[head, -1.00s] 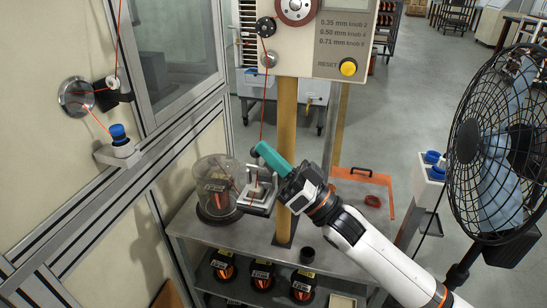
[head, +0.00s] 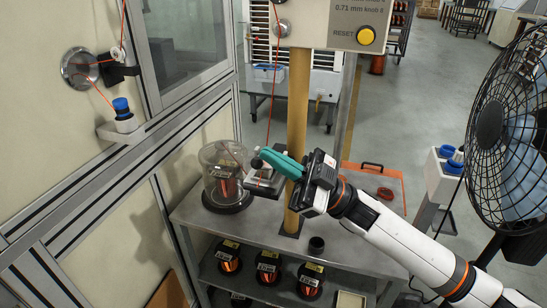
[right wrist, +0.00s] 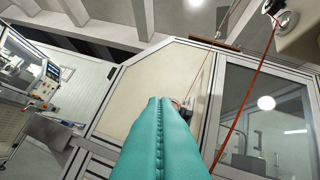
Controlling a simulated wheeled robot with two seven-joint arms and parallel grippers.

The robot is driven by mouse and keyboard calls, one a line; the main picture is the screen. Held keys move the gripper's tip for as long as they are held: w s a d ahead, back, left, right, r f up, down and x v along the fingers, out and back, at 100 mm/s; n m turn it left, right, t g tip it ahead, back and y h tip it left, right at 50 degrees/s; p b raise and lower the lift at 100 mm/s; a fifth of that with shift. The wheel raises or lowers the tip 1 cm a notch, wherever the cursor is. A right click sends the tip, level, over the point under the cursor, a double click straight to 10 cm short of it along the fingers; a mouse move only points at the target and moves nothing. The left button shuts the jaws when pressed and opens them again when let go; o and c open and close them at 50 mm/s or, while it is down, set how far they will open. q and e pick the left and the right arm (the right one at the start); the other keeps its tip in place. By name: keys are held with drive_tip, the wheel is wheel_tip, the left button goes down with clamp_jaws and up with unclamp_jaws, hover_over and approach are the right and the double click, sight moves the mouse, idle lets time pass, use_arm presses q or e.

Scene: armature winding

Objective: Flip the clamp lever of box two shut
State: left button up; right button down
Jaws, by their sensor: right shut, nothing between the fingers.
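My right gripper (head: 264,155) is shut and empty, its teal fingers pressed together and pointing left. The fingers lie over a small grey clamp fixture (head: 262,184) beside the post, covering part of it. I cannot tell whether they touch it. The clamp lever cannot be made out, and no label shows which fixture is box two. In the right wrist view, the shut fingers (right wrist: 158,105) fill the lower middle; a small dark part (right wrist: 180,106) shows just beyond the tips on the right. My left gripper is not in view.
A clear cover (head: 222,160) over a copper spool stands left of the fixture. A yellow post (head: 298,110) rises behind the fingers. A red wire (head: 275,85) runs down near them. An orange tray (head: 375,178) lies to the right; a fan (head: 515,130) stands at far right.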

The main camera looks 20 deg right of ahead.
drive_tip(key=b+v, duration=0.1)
drive_tip(key=v, duration=0.5)
drive_tip(key=shift+s+d+f+b, duration=0.15)
drive_tip(key=shift+d+f+b, duration=0.05)
drive_tip(key=shift+d+b, duration=0.1)
